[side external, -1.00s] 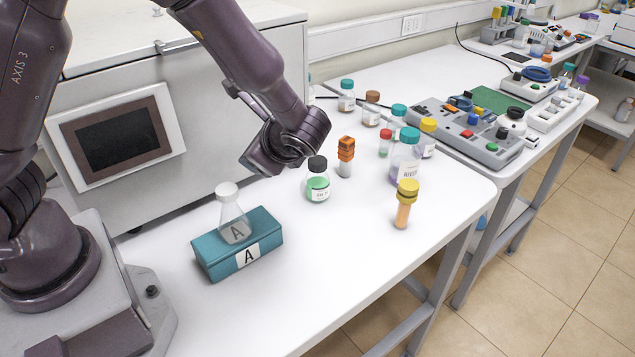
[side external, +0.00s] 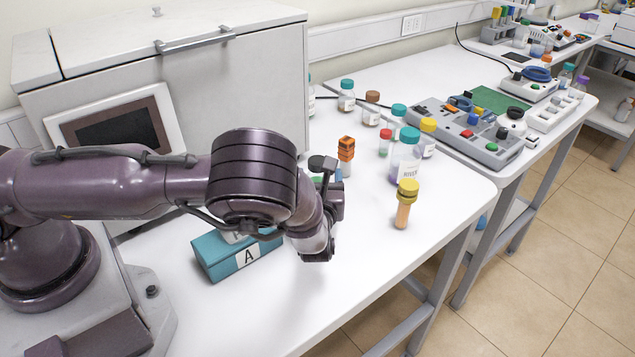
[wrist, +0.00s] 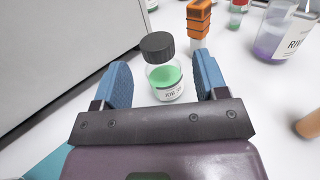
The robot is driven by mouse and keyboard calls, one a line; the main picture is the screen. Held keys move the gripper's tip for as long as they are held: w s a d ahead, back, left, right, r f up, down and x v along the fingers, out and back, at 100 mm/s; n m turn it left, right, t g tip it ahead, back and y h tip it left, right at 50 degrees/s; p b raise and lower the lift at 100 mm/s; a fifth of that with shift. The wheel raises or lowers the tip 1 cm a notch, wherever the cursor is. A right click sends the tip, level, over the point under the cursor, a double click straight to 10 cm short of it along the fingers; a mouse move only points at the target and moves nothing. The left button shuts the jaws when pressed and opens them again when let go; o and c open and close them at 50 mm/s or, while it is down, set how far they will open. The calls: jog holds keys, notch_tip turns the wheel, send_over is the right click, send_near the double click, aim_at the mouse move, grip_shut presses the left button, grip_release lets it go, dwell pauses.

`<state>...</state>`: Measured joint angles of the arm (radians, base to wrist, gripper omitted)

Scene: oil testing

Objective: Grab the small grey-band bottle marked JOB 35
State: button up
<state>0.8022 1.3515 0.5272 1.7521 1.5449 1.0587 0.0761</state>
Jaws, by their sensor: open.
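A small clear bottle with a dark grey cap, green contents and a white label (wrist: 170,92) stands upright on the white table in the wrist view. Its label reads JOB; the number is too small to be sure of. My gripper (wrist: 162,70) is open, with one blue finger on each side of the bottle and a visible gap to each. I cannot tell whether the fingertips are at the bottle's depth. In the side view my wrist and gripper hide most of the bottle; its dark cap (side external: 320,162) partly shows.
An orange-capped vial (side external: 346,150) stands close behind the bottle. A yellow-capped tube (side external: 405,205) and a large RIVER-labelled jar (side external: 405,160) stand to the right. A teal block marked A (side external: 225,262) lies beneath my arm. The front table area is clear.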

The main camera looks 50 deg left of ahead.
aim_at(318, 167)
jog(key=x, duration=0.7)
jog(key=shift+a+f, duration=0.1)
jog(key=shift+a, duration=0.1)
jog(key=c, duration=1.2)
grip_shut()
